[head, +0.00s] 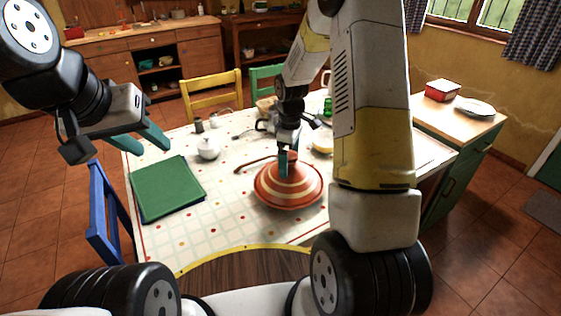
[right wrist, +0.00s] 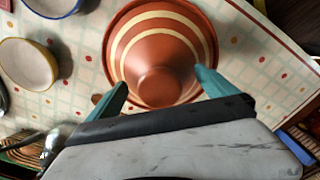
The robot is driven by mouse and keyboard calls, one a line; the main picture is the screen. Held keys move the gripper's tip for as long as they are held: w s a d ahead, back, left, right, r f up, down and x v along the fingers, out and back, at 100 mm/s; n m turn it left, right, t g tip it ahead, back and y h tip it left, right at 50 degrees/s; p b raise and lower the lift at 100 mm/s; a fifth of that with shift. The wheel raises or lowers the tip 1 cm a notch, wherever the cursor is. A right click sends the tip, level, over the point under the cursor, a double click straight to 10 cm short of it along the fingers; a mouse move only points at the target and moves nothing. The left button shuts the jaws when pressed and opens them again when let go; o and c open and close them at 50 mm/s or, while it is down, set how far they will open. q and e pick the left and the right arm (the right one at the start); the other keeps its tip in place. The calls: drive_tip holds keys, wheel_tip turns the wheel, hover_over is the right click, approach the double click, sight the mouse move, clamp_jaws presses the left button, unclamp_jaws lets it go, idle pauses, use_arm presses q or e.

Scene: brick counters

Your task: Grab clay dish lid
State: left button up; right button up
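The clay dish lid (head: 289,183) is a terracotta cone with cream rings, on a dish on the table. In the right wrist view the lid (right wrist: 160,60) fills the upper middle. My right gripper (head: 287,165) points down at the lid's top from above. In the right wrist view the teal fingers of this gripper (right wrist: 163,85) stand apart on both sides of the cone's top. I cannot tell whether they touch it. My left gripper (head: 147,138) is open and empty above the table's left side, away from the lid.
A green folded cloth or mat (head: 166,188) lies on the left of the table (head: 225,212). A white sugar bowl or pot (head: 208,149) stands behind it. In the right wrist view, two bowls (right wrist: 27,65) sit left of the lid. A blue chair (head: 103,225) stands at the left edge.

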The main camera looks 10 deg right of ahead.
clamp_jaws()
drive_tip(key=shift+r, duration=0.1)
idle(0.3)
